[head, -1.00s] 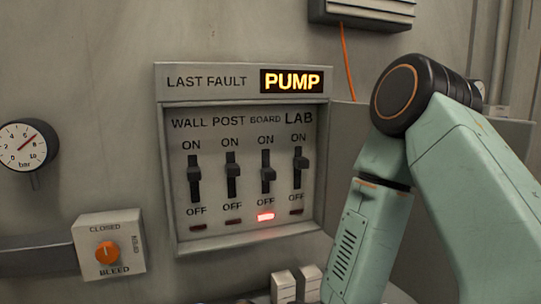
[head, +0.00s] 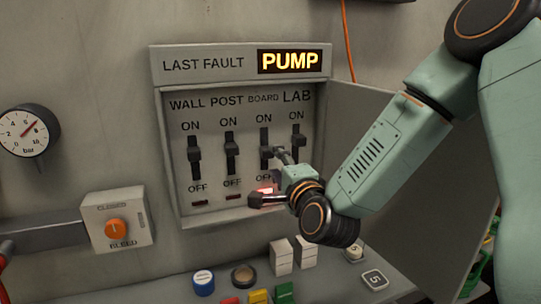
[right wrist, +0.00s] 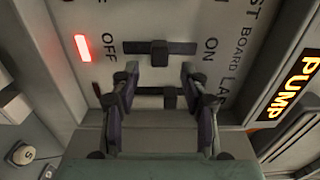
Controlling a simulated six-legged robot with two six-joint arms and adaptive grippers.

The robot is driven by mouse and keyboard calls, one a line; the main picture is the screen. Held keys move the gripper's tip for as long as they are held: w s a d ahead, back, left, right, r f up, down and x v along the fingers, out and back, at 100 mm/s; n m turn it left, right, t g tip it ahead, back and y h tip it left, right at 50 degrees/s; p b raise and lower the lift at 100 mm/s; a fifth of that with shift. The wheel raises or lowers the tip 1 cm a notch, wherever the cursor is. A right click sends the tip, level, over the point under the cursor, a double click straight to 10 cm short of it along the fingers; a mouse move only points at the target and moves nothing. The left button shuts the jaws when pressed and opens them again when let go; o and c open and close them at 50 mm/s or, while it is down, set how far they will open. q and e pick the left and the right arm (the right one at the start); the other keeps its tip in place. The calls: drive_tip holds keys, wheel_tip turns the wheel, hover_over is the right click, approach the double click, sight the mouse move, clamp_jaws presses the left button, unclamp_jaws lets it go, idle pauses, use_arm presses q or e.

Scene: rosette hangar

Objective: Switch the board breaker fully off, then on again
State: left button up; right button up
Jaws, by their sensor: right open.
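The board breaker (head: 265,138) is the third of the breakers in the wall panel, with its black handle about midway between ON and OFF. A red lamp (head: 265,190) glows below it and also shows in the right wrist view (right wrist: 82,47). The board handle (right wrist: 160,52) shows there just beyond my fingertips. My right gripper (head: 266,176) is open in front of the lower board and lab area, and partly hides the OFF labels. In the right wrist view its fingers (right wrist: 158,82) are apart, with the lab breaker (right wrist: 170,98) seen between them. My left gripper is out of view.
The display (head: 290,61) reads PUMP. The wall breaker (head: 194,155) and post breaker (head: 230,152) stand to the left. The panel's open door (head: 375,110) is behind my right arm. A bleed knob (head: 115,229) and a shelf of buttons (head: 204,281) lie below.

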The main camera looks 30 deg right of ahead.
sight(269, 156)
drive_tip(key=x, duration=0.3)
drive_tip(key=shift+w+r, duration=0.1)
drive_tip(key=shift+w, duration=0.25)
drive_tip(key=shift+w+d+p, duration=0.25)
drive_tip(key=shift+w+p, duration=0.05)
drive_tip(key=shift+w, duration=0.35)
drive_tip(key=shift+s+a, duration=0.1)
drive_tip(key=shift+s, duration=0.05)
drive_tip(key=shift+c, duration=0.2)
drive_tip(key=shift+c, duration=0.8)
clamp_jaws()
